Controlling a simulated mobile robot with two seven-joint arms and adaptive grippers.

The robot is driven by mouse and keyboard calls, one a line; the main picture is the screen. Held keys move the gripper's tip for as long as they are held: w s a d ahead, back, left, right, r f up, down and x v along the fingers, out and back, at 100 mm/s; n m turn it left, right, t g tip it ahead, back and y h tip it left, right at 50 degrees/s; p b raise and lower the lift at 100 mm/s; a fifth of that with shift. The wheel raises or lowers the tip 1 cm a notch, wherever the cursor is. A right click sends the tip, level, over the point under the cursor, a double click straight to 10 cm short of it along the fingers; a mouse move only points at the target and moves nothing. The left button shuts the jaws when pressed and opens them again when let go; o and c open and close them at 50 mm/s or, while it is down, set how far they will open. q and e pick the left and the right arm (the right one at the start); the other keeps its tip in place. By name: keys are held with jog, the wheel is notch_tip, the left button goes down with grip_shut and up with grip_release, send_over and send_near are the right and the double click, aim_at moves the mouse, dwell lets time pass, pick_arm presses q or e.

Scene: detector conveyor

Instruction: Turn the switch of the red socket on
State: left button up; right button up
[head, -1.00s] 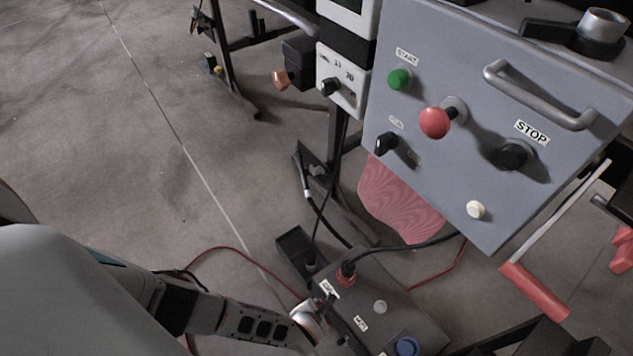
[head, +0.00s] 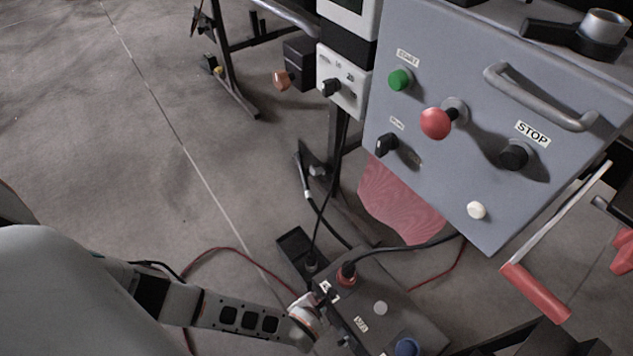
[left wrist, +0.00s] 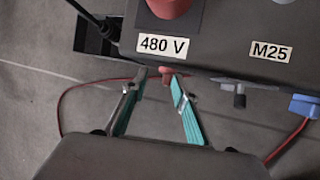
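The red socket (head: 346,276) sits on top of a dark box (head: 410,306) near the floor, with a black cable plugged into it. In the left wrist view the red socket (left wrist: 170,8) is at the top edge above a "480 V" label. A small red switch (left wrist: 167,74) sticks out of the box's side below that label. My left gripper (left wrist: 158,81) is open, with its teal fingers pointing at the box. The red switch lies between the fingertips, closer to the right one; I cannot tell whether they touch. My right gripper is not in view.
A dark switch (left wrist: 239,94) under the "M25" label and a blue part (left wrist: 304,106) stand right of the red one. A grey control panel (head: 460,190) rises behind the box. A red cable (head: 225,251) runs across the floor, which is clear at left.

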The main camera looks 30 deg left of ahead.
pick_arm(q)
jog(key=shift+r, duration=2.05)
